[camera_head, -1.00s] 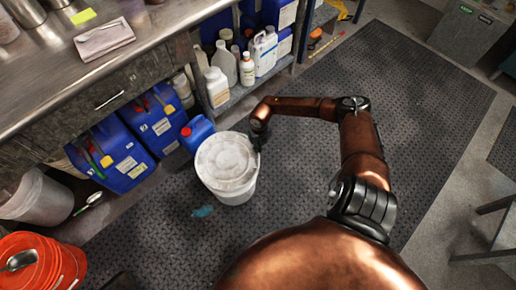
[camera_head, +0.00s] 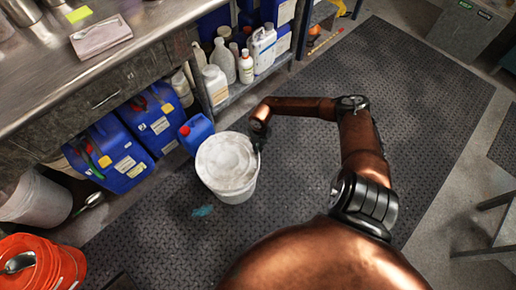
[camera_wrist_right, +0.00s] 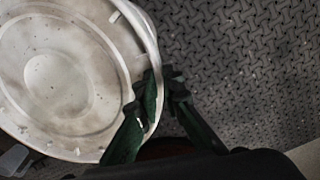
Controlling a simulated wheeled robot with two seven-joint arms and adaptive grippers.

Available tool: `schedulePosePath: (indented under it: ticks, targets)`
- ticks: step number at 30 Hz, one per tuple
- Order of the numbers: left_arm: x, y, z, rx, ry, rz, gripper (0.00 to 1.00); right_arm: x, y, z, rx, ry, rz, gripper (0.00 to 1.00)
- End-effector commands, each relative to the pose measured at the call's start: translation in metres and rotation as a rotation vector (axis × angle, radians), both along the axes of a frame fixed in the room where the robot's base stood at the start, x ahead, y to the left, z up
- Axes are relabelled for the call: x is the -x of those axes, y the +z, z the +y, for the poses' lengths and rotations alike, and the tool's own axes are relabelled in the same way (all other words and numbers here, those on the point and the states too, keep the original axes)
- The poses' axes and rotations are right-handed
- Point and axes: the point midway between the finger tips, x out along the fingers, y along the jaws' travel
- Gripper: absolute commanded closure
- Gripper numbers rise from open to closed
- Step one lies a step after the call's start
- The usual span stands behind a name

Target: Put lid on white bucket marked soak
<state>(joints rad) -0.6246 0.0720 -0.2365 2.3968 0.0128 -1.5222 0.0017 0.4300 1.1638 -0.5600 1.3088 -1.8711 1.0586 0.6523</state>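A white bucket (camera_head: 237,194) stands upright on the dark floor mat in the head view. A round white lid (camera_head: 225,160) with grey smudges lies over its top; I cannot tell whether it is fully seated. No soak marking is readable. My right gripper (camera_head: 259,143) is at the lid's right edge. In the right wrist view, the lid (camera_wrist_right: 65,75) fills the left side, and the green fingers of my right gripper (camera_wrist_right: 160,88) close on its rim, one on each side. My left gripper is not in view.
Blue jugs (camera_head: 108,153) stand under the steel bench (camera_head: 75,65) at left. Bottles (camera_head: 245,68) fill a low shelf behind the bucket. An orange bucket (camera_head: 40,265) and a grey-white bucket (camera_head: 38,200) stand at left. The mat (camera_head: 400,90) at right is clear.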

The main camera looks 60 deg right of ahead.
Motion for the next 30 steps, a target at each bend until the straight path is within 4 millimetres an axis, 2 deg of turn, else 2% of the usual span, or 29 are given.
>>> schedulePosePath:
  ticks: [6,17,20,30]
  targets:
    - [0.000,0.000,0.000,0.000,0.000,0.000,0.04,0.000,0.000,0.000,0.000,0.000,0.000,0.76]
    - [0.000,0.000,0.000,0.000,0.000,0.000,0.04,0.001,0.005,-0.001,0.002,0.000,0.001,0.75]
    - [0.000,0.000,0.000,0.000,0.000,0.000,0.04,0.000,0.017,-0.002,0.004,0.001,0.000,0.75]
    - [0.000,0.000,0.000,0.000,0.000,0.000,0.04,0.001,0.086,-0.004,0.003,0.001,-0.001,0.75]
